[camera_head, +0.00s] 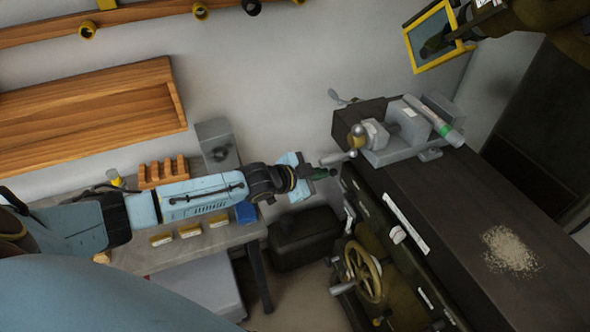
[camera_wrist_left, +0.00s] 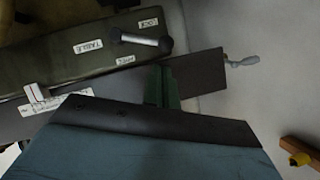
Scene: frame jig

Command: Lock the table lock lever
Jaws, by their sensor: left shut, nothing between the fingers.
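The table lock lever (camera_wrist_left: 140,39) shows in the left wrist view as a short grey bar with dark ends on the dark green machine front. It lies nearly level in that picture, between a white "TABLE" label (camera_wrist_left: 88,46), a label above its right end that seems to read "LOCK" (camera_wrist_left: 148,22), and a small label below it (camera_wrist_left: 125,61). My left gripper (camera_head: 325,174) is shut and empty at the near left corner of the machine. Its green fingers (camera_wrist_left: 163,88) point toward the lever, apart from it. My right gripper is out of view.
The dark machine table (camera_head: 440,185) carries a grey vise (camera_head: 400,135) and a pile of chips (camera_head: 510,250). A handwheel (camera_head: 362,271) sticks out below. A workbench (camera_head: 205,240) stands left, under my left arm. A yellow-framed panel (camera_head: 432,38) hangs upper right.

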